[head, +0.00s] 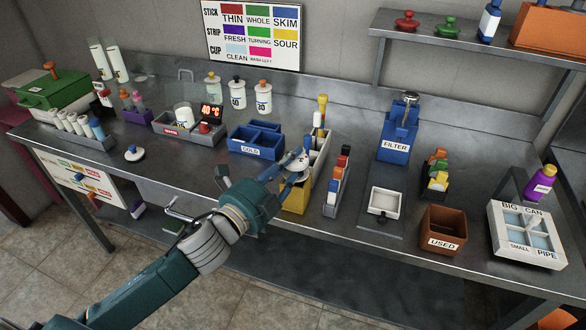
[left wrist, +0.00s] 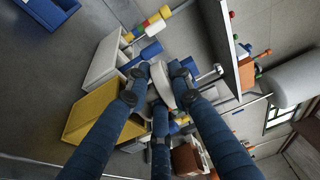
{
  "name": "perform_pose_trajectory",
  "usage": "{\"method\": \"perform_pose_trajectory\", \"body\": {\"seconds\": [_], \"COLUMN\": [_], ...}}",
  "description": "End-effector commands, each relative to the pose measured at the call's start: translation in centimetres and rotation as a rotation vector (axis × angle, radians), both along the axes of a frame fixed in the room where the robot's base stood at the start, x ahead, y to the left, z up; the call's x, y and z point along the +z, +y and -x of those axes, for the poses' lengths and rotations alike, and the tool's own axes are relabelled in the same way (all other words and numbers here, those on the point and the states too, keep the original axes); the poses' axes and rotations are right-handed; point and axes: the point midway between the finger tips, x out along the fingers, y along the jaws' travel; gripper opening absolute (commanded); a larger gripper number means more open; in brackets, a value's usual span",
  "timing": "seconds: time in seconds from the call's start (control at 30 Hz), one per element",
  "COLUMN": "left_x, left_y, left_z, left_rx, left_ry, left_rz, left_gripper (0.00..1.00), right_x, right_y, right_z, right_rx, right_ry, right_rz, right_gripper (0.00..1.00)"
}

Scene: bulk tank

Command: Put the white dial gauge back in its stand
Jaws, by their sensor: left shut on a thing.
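My left gripper (head: 298,160) is shut on a white piece, which I take to be the white dial gauge (left wrist: 163,84). In the left wrist view it sits between the blue fingers and its face is not visible. In the head view the fingers mostly hide it. The gripper is above the yellow box (head: 296,197), close to its top. The yellow box also shows in the left wrist view (left wrist: 92,112), left of the fingers. I cannot tell which thing is the gauge's stand. My right gripper is not in view.
A white tray (head: 320,155) with bottles stands behind the yellow box. A blue COLD box (head: 256,139) is to the left, a narrow rack (head: 336,185) of coloured pieces to the right. A blue FILTER stand (head: 397,135) is farther right. The front left of the bench is mostly clear.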

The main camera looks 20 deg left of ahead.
Motion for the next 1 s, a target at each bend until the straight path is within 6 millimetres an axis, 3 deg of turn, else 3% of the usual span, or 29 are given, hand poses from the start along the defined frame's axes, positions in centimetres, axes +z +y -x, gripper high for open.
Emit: {"method": "perform_pose_trajectory", "body": {"seconds": [0.1, 0.5, 0.53, 0.6, 1.0], "left_x": [-1.23, -1.71, -1.65, -1.61, -1.38], "left_y": [0.02, -0.02, -0.02, -0.02, 0.04], "left_z": [0.0, 0.02, 0.02, 0.02, 0.21], "left_rx": [0.001, -0.001, -0.001, -0.001, 0.0], "left_ry": [0.0, -0.001, -0.001, -0.001, 0.002], "left_rz": [0.0, -0.001, -0.001, -0.001, -0.002], "left_gripper": [0.0, 0.0, 0.25, 0.39, 0.4], "right_x": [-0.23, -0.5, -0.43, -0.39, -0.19], "right_y": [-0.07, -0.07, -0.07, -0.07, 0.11], "right_z": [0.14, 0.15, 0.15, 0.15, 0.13], "right_rx": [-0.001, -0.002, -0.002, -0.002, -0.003], "right_ry": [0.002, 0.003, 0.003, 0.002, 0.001], "right_rz": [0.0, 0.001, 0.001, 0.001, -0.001], "right_gripper": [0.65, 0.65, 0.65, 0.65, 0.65]}}
